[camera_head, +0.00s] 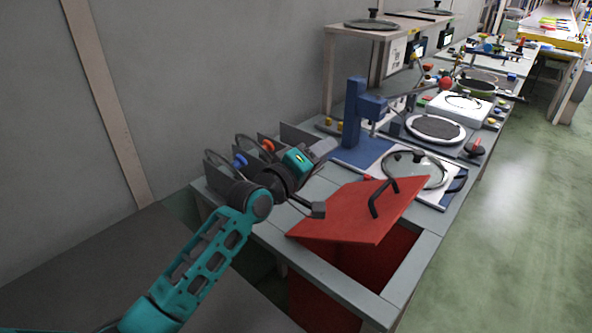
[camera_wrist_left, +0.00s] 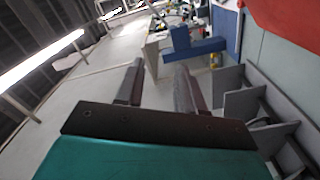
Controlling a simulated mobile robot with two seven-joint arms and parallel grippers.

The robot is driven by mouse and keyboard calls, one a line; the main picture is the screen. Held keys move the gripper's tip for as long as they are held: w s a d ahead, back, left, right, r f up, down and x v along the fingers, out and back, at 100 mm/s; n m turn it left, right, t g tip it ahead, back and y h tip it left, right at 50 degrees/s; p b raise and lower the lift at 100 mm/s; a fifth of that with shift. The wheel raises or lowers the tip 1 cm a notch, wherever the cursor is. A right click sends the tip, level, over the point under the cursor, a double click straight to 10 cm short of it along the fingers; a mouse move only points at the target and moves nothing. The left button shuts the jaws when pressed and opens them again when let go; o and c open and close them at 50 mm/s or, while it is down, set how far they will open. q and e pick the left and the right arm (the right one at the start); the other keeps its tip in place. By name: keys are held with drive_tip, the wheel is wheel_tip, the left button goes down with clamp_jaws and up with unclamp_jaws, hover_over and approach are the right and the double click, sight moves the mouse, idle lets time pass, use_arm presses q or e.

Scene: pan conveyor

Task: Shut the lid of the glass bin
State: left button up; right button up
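The glass bin (camera_head: 322,302) is a red box set into the grey counter frame at lower right. Its red lid (camera_head: 345,212) stands tilted up, with a dark opening below its right side. The lid has a black bent handle (camera_head: 377,200) on top. Part of the red lid (camera_wrist_left: 290,22) also shows at the upper right of the left wrist view. My left gripper (camera_head: 325,148) is up and left of the lid, apart from it. In the wrist view its two fingers (camera_wrist_left: 158,82) are apart with nothing between them. My right gripper is out of view.
Grey dividers (camera_wrist_left: 243,103) stand beside the left gripper, near the wall. A blue stand (camera_head: 354,112) is behind it. The floor to the right (camera_head: 530,230) is clear.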

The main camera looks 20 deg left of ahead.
use_arm(q)
drive_tip(key=v, duration=1)
drive_tip(key=shift+s, duration=0.15)
drive_tip(key=shift+a, duration=0.15)
